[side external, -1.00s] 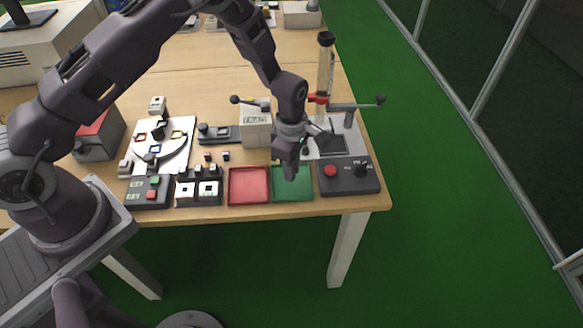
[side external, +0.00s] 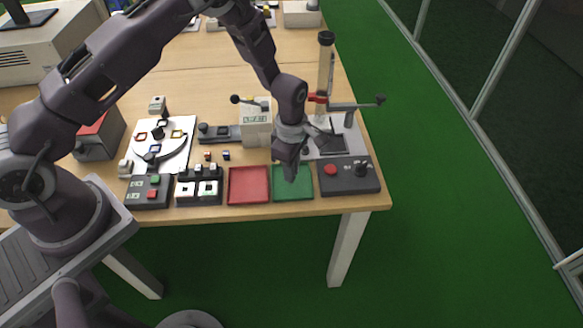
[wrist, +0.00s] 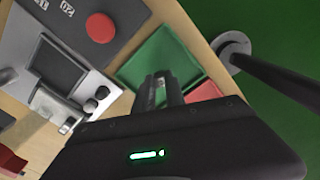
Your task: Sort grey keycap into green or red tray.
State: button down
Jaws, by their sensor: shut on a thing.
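My gripper (side external: 290,176) points down over the green tray (side external: 304,193), above its back part. Its fingers are shut, and the held thing is hidden or too small to make out between them. The wrist view shows the fingers (wrist: 163,92) in front of the green tray (wrist: 150,52). The red tray (side external: 248,197) lies just left of the green one, and part of it shows in the wrist view (wrist: 205,92). Both trays look empty where they can be seen. A grey keycap cannot be clearly seen in either view.
A control box with a red button (side external: 330,170) stands right of the green tray. Behind the gripper are a press-like fixture with a tall column (side external: 325,75) and a white box (side external: 256,130). Switch boxes (side external: 198,193) stand left of the red tray. The table's front edge is close to the trays.

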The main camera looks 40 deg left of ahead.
jog(key=shift+f, duration=0.55)
jog(key=c, duration=1.3)
grip_release()
jog(key=shift+r, duration=3.05)
